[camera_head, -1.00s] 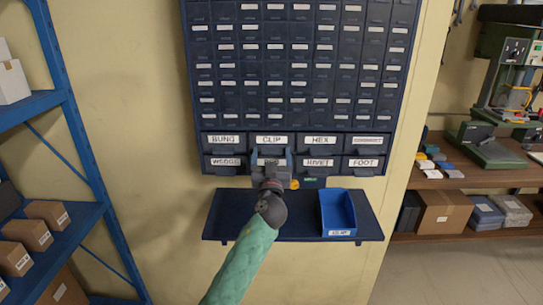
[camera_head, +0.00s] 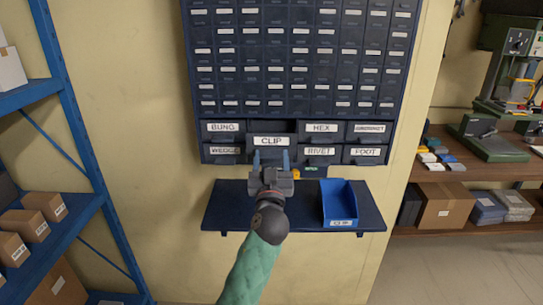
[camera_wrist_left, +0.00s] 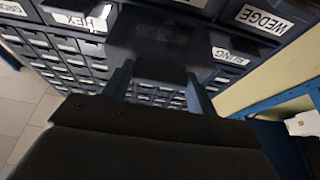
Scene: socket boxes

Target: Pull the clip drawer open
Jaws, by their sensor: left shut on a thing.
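The clip drawer (camera_head: 271,141), dark with a white CLIP label, sticks out from the upper row of large drawers in the wall cabinet. A dark opening shows above its front. My left gripper (camera_head: 271,158) is just below the label, with its blue fingers shut on the drawer's handle. The left wrist view shows the two fingers (camera_wrist_left: 160,88) on either side of the dark handle (camera_wrist_left: 160,70); the clip label is not readable there. My right gripper is not in view.
The neighbouring bung drawer (camera_head: 222,127) and hex drawer (camera_head: 321,127) are closed. Below, a dark shelf (camera_head: 225,210) holds a blue bin (camera_head: 339,203) to the right of my left arm. A blue rack (camera_head: 75,130) with boxes stands at the left.

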